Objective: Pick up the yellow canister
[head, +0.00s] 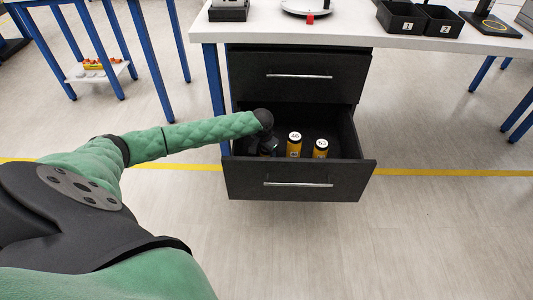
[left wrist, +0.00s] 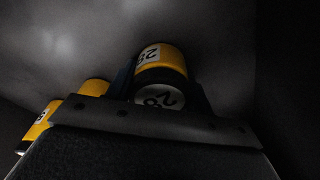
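Yellow canisters with black-and-white numbered tops stand in an open black drawer (head: 298,190). In the head view, one canister (head: 294,145) and a second canister (head: 321,149) stand right of my left gripper (head: 268,147), which reaches down into the drawer's left part. In the left wrist view, a yellow canister (left wrist: 166,58) with a number on its label and lid lies between the fingers of my left gripper (left wrist: 162,85). The fingers are close to its sides; I cannot tell whether they press on it. In the head view my arm hides this canister. My right gripper is out of view.
In the left wrist view, more yellow canisters (left wrist: 40,125) stand to the left. A shut upper drawer (head: 297,76) and a white tabletop (head: 350,30) overhang the open drawer. Black bins (head: 420,18) stand on the table. The floor in front is clear.

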